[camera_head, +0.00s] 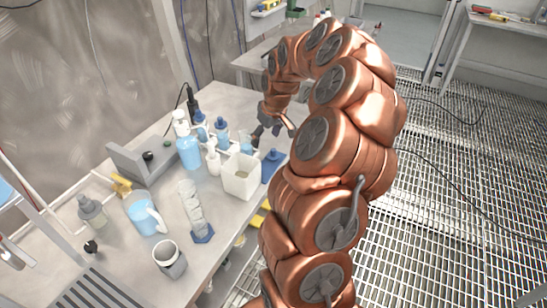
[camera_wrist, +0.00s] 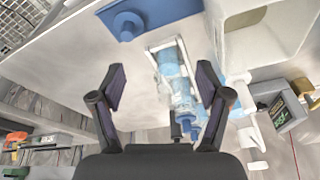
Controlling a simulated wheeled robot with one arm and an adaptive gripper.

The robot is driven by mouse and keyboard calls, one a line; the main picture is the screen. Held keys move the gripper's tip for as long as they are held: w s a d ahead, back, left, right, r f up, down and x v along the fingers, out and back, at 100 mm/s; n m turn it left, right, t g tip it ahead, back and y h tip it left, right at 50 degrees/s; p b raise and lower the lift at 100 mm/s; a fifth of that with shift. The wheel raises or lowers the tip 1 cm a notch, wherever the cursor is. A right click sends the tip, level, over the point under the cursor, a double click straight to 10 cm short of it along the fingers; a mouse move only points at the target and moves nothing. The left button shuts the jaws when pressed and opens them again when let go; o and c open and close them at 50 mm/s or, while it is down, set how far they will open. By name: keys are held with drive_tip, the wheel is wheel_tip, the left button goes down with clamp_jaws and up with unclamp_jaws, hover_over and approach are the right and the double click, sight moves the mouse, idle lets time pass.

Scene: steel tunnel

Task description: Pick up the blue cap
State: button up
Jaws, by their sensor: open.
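Several blue caps show, and I cannot tell which one the task means. One blue cap (camera_head: 221,122) tops a small bottle in the middle group on the bench, and another blue cap (camera_head: 200,117) is just left of it. A blue piece with a round knob (camera_head: 272,163) stands right of the white box; it also shows in the wrist view (camera_wrist: 128,24). My gripper (camera_head: 258,132) is over the bench behind the white box. In the wrist view my gripper (camera_wrist: 162,68) is open and empty, with clear blue bottles in a white rack (camera_wrist: 180,75) beyond and between the fingers.
The front left of the bench (camera_head: 125,262) has bare room.

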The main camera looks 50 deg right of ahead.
hover_over(274, 150)
drive_tip(key=s, duration=0.2)
wheel_tip(274, 150, down, 2)
drive_tip(key=shift+w+d+f+m+h, duration=0.1)
drive_tip(key=shift+w+f+m+h, duration=0.1)
drive_tip(key=shift+m+h, duration=0.1)
drive_tip(key=shift+p+x, duration=1.5)
drive_tip(key=shift+x, duration=2.3)
drive_tip(key=shift+a, duration=0.25)
drive_tip(key=shift+c, duration=0.4)
drive_tip(key=c, duration=0.8)
